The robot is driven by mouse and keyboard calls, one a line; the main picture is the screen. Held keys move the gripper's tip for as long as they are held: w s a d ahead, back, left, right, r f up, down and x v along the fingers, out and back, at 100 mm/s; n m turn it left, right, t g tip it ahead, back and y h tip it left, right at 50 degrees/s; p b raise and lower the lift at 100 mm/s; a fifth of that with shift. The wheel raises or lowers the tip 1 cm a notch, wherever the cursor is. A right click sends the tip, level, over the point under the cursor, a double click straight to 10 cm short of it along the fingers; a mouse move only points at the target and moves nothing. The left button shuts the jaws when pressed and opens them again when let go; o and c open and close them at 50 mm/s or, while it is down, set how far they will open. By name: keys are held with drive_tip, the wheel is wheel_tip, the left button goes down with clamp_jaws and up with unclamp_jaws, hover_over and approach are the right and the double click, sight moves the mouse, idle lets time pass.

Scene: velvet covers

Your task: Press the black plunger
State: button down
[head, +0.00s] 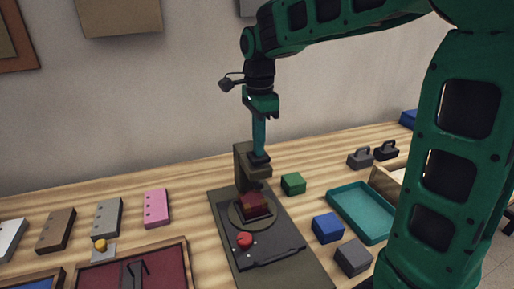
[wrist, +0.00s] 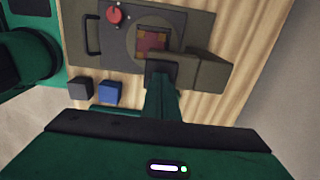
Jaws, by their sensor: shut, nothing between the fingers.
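My gripper (head: 259,152) is shut and empty, pointing straight down over the olive-grey press (head: 242,163). Its fingertips are at the small black plunger (head: 259,160) on top of the press head. They look to be on it or just above it; I cannot tell if they touch. In the wrist view, my fingers (wrist: 162,82) reach down to the press head (wrist: 187,70) and hide the plunger. Below the head, a dark red block (head: 255,205) sits on a round plate on the press base.
The press base (head: 287,256) carries a red button (head: 244,239) and a dark handle. Green (head: 293,184), blue (head: 328,228) and grey (head: 353,257) blocks and a teal tray (head: 358,211) lie to the right. A pink block (head: 156,208) and a red-lined tray (head: 186,248) lie left.

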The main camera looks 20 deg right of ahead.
wheel_tip(320, 180, up, 13)
idle(0.3)
drive_tip(key=shift+f, duration=0.1)
idle(0.6)
drive_tip(key=s+d+f+n, duration=0.5)
drive_tip(key=s+d+f, duration=0.4)
drive_tip(key=s+d, duration=0.25)
drive_tip(key=s+d+f+n, duration=0.2)
drive_tip(key=s+f+n, duration=0.1)
drive_tip(key=s+f, duration=0.3)
drive_tip(key=s+d+f+n, duration=0.3)
drive_tip(key=s+f, duration=0.3)
drive_tip(key=s, duration=0.4)
drive_tip(key=shift+d+n, duration=0.3)
drive_tip(key=shift+d, duration=0.05)
drive_tip(key=shift+r, duration=0.1)
drive_tip(key=shift+w+f, duration=0.25)
drive_tip(key=shift+w, duration=0.4)
